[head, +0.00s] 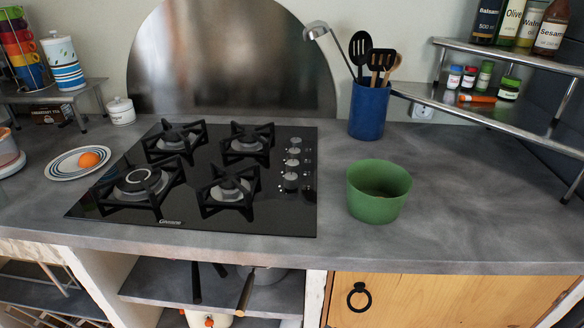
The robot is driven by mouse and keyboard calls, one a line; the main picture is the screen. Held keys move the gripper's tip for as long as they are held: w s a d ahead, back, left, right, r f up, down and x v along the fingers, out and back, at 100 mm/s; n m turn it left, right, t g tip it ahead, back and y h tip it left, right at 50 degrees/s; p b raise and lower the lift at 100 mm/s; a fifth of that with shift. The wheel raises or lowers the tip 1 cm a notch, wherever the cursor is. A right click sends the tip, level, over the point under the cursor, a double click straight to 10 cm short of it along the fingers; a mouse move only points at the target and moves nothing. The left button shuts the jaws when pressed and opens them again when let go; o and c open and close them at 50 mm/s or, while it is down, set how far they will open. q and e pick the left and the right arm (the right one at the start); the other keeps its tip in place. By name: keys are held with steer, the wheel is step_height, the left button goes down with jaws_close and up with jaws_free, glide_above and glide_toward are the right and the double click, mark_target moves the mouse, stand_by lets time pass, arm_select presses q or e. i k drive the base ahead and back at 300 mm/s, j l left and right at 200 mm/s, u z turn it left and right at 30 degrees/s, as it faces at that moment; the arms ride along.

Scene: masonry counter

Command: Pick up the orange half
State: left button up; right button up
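A small rounded orange object, which looks like the orange half (89,159), sits on a white plate with dark rings (66,168) at the left of the counter. Its rounded side shows; I cannot see a cut face. Neither of my grippers shows in the head view.
A black gas hob (270,206) lies right of the plate. A green bowl (379,205) and a blue utensil pot (369,110) stand further right. A small white lidded jar (121,111) stands behind the plate. A metal shelf (502,107) holds bottles. The right counter (480,190) is clear.

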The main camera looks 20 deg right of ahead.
mark_target(89, 159)
steer(key=i+j, duration=0.1)
steer(key=j, duration=0.3)
steer(key=i+j, duration=0.1)
steer(key=j, duration=0.3)
steer(key=i+j, duration=0.15)
steer(key=j, duration=0.25)
steer(key=i+j, duration=0.1)
steer(key=j, duration=0.3)
steer(key=i+j, duration=0.1)
steer(key=j, duration=0.35)
